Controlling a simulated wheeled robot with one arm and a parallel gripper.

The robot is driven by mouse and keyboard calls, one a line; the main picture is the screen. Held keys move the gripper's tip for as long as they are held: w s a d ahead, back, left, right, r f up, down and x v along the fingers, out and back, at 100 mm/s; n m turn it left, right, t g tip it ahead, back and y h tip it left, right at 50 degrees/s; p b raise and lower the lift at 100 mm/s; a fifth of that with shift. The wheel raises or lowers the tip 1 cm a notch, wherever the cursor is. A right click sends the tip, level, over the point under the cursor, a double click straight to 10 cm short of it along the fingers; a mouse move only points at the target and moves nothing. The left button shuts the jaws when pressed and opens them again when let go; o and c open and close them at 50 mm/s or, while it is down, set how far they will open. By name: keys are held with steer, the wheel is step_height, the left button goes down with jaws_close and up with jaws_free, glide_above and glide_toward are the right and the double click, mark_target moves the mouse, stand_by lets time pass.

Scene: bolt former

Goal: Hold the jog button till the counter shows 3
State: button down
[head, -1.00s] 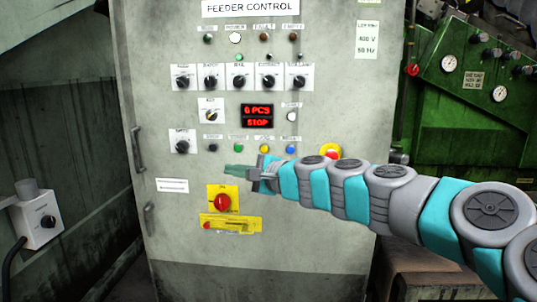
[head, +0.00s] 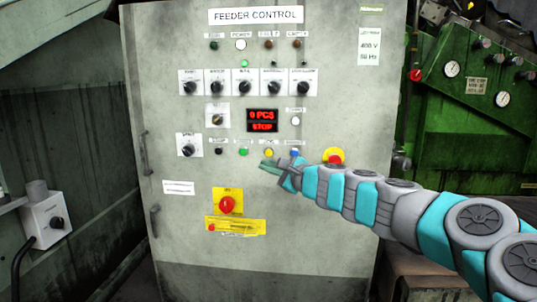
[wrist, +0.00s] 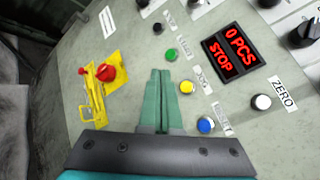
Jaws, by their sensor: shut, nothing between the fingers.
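The counter display (head: 262,120) reads 0 PCS and STOP in red; it also shows in the wrist view (wrist: 230,52). The yellow button (head: 268,153), whose small label appears to read JOG, sits below the display in a row of buttons. In the wrist view the yellow button (wrist: 187,87) is just right of my fingertips. My gripper (head: 264,165) is shut and empty, its tips slightly below and left of the yellow button in the head view. In the wrist view my fingers (wrist: 160,74) point at the panel, and I see no contact with the button.
A green button (head: 243,152) is left of the yellow one and a blue button (head: 294,154) right of it, partly by my gripper. A red emergency stop (head: 333,156) is further right. A red rotary switch (head: 227,204) on yellow is below. A white ZERO button (wrist: 261,102) is near the display.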

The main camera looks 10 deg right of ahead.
mark_target(269, 153)
steer(key=shift+w+d+p, duration=0.25)
steer(key=shift+w+d, duration=0.15)
steer(key=shift+w, duration=0.75)
steer(key=shift+w+d+p, duration=0.2)
steer(key=shift+w+d, duration=0.15)
steer(key=shift+w, duration=0.85)
steer(key=shift+w+d+p, duration=0.25)
steer(key=shift+w+d, duration=0.15)
steer(key=shift+w, duration=0.75)
steer(key=shift+w+d, duration=0.1)
steer(key=shift+w, duration=0.05)
steer(key=shift+w+d, duration=0.1)
steer(key=shift+w, duration=0.15)
